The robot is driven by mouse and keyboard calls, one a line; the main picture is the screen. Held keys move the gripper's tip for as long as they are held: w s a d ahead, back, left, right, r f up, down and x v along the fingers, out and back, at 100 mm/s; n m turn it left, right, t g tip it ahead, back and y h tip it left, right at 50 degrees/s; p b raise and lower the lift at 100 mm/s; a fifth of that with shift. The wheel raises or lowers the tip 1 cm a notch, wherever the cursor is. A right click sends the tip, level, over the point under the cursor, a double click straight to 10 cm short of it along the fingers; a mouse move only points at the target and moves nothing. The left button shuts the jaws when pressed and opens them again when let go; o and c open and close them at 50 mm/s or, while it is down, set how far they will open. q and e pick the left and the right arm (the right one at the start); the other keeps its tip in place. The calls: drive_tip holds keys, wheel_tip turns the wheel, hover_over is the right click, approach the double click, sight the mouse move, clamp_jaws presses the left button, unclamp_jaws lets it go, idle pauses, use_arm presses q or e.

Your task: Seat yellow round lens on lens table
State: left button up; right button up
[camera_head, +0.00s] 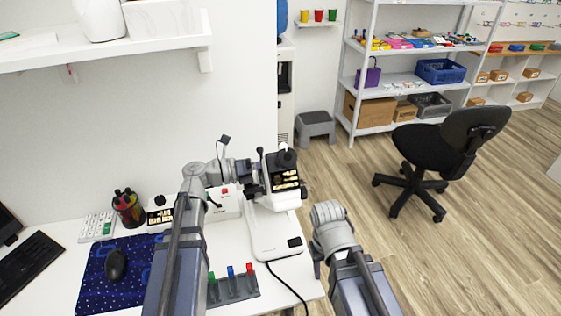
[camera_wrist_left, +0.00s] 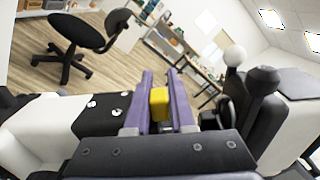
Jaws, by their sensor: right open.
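My left gripper (camera_wrist_left: 160,100) has its purple fingers shut on a yellow block-like part, which I take to be the yellow round lens (camera_wrist_left: 159,104); its round glass is hidden. In the head view my left gripper (camera_head: 246,174) reaches in from the left, right beside the head of the black and white lens instrument (camera_head: 284,178). The lens cannot be made out there. The lens table is not clearly visible, and I cannot tell whether the lens touches it. The instrument also fills the right of the left wrist view (camera_wrist_left: 285,115). My right gripper (camera_head: 317,264) is open, right of the instrument's white base (camera_head: 270,230).
A dark rack (camera_head: 232,291) with green, blue and red handles stands in front of the instrument. A cable crosses the table's right edge. An office chair (camera_head: 455,150) stands beyond.

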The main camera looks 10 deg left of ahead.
use_arm(q)
drive_tip(key=o, duration=0.4)
drive_tip(key=v, duration=0.8)
drive_tip(key=shift+r, duration=0.1)
idle(0.4)
